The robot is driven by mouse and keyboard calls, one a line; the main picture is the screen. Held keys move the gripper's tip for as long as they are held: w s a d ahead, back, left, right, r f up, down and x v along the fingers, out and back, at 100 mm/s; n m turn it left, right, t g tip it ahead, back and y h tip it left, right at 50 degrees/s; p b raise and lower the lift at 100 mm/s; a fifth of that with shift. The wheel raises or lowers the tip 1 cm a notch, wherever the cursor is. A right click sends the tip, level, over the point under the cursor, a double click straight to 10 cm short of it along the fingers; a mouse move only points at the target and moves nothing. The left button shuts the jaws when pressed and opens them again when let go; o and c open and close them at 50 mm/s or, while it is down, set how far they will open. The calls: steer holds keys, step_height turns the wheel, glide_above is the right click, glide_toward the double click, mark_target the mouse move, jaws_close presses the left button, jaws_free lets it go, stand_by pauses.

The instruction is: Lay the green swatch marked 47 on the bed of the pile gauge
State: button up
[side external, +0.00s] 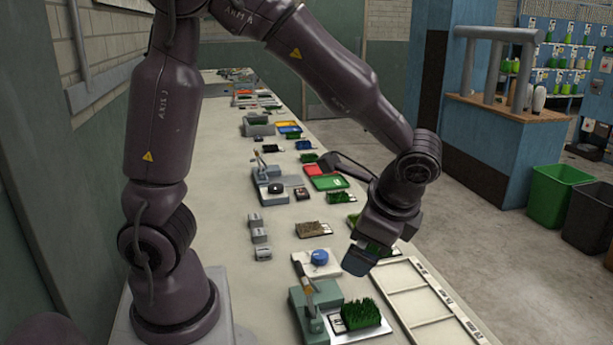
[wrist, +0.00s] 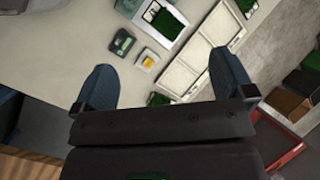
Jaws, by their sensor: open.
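My gripper (side external: 360,262) hangs above the near part of the bench with nothing seen between its jaws. In the wrist view its two dark blue fingers are spread wide apart (wrist: 165,78). A green turf swatch (side external: 361,314) with a black-and-white label lies on a white plate beside a grey-green device (side external: 309,312) with an upright post, perhaps the pile gauge. Another green swatch (side external: 377,249) is partly hidden behind my gripper. The wrist view shows a green piece (wrist: 165,20) at the top. I cannot read 47 on any label.
A white tray (side external: 405,289) with empty compartments lies to the right of my gripper. A blue round thing (side external: 319,257) sits on a white plate to the left. A brown swatch (side external: 312,229) and small grey blocks (side external: 258,235) lie farther back. Bins (side external: 555,200) stand on the floor.

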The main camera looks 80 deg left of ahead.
steer(key=s+a+r+n+t+h, duration=0.1)
steer(key=s+r+n+t+h, duration=0.4)
steer(key=s+r, duration=0.4)
steer(key=shift+s+r+n+t, duration=0.15)
steer(key=shift+r+n+t, duration=0.65)
steer(key=shift+n, duration=0.6)
